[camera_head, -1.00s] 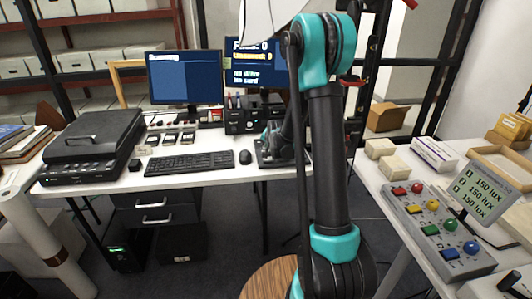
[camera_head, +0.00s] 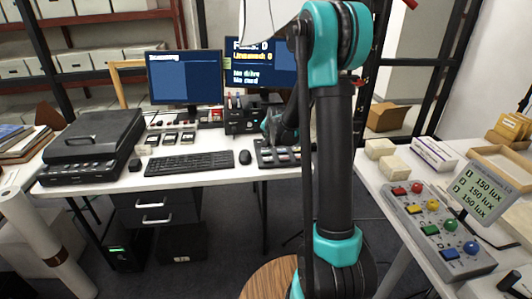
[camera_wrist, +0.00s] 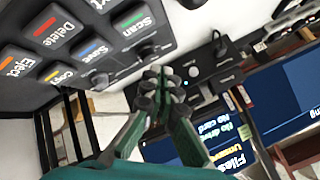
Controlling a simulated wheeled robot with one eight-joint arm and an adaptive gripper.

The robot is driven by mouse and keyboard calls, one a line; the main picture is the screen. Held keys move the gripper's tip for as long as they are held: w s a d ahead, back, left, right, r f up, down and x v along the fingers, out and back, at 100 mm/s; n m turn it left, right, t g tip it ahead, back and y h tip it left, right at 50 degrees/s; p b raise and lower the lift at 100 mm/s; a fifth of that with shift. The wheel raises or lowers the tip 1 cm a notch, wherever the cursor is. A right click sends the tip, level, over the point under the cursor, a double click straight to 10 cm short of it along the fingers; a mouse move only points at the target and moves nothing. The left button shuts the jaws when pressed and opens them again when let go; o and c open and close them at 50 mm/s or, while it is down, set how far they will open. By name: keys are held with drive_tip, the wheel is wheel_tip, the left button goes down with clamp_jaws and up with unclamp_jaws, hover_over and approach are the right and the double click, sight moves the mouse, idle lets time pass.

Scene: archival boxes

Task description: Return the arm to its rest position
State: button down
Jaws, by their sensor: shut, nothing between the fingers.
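My gripper (camera_head: 270,128) is small and partly hidden, just above the back of a dark button panel (camera_head: 282,158) on the white desk. In the wrist view my gripper (camera_wrist: 160,85) has its fingertips together and holds nothing. The button panel (camera_wrist: 75,45) shows there too, with keys labelled Delete, Scan, Save, Copy and Eject. The fingers appear clear of the keys.
The desk carries two monitors (camera_head: 185,78), a keyboard (camera_head: 190,163), a mouse (camera_head: 245,157), a black card-drive unit (camera_head: 242,118) and a scanner (camera_head: 92,137). A side table at right holds a coloured-knob box (camera_head: 435,228) and a lux display (camera_head: 478,192). Dark floor lies between the tables.

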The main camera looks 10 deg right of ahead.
idle(0.4)
drive_tip(key=s+d+f+n+g, duration=0.1)
drive_tip(key=s+n, duration=0.1)
drive_tip(key=s, duration=1.1)
drive_tip(key=s+d+f+n+g, duration=0.1)
drive_tip(key=s+n+g, duration=0.1)
drive_tip(key=s, duration=1.2)
drive_tip(key=s+d+f+n+g+h, duration=0.1)
drive_tip(key=s+d+f+n+g, duration=0.1)
drive_tip(key=s, duration=1.2)
drive_tip(key=shift+n, duration=0.9)
drive_tip(key=shift+w, duration=0.1)
